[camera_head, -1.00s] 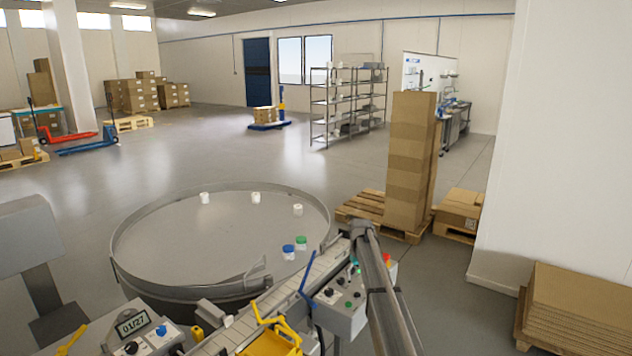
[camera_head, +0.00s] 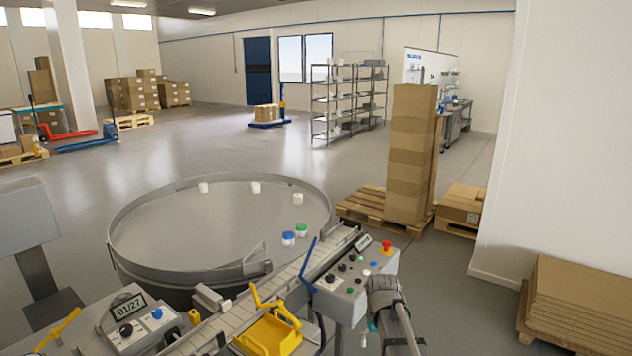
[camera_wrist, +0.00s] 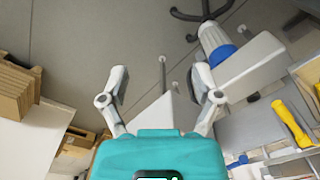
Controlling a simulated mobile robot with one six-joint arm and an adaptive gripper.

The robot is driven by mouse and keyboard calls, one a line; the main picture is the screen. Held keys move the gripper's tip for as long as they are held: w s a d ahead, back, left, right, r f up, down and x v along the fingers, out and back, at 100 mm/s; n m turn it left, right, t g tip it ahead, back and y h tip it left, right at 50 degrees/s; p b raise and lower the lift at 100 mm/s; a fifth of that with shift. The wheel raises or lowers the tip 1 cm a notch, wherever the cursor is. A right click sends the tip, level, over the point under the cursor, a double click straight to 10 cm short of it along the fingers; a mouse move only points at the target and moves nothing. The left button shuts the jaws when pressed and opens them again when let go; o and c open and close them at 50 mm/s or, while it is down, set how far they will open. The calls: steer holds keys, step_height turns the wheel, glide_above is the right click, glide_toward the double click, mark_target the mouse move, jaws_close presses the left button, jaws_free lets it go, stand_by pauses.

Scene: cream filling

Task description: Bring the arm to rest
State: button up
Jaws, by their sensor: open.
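My arm (camera_head: 390,305) is at the bottom right of the head view, folded low beside the control box. My gripper (camera_wrist: 160,88) shows in the wrist view with its two fingers spread apart and nothing between them. Grey floor lies beyond the fingertips. In the head view most of the gripper is hidden or out of frame at the bottom edge.
A round turntable (camera_head: 190,252) holds several white jars, one blue-lidded jar (camera_head: 288,238) and one green-lidded jar (camera_head: 301,230). A conveyor (camera_head: 240,314), a yellow tray (camera_head: 268,337) and a control box (camera_head: 352,280) stand left of my arm.

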steer(key=s+f+m+b, duration=0.1)
steer(key=s+f+b, duration=0.1)
steer(key=s, duration=1.1)
steer(key=shift+s+d+f, duration=0.15)
steer(key=shift+s+f, duration=0.05)
steer(key=shift+f, duration=0.25)
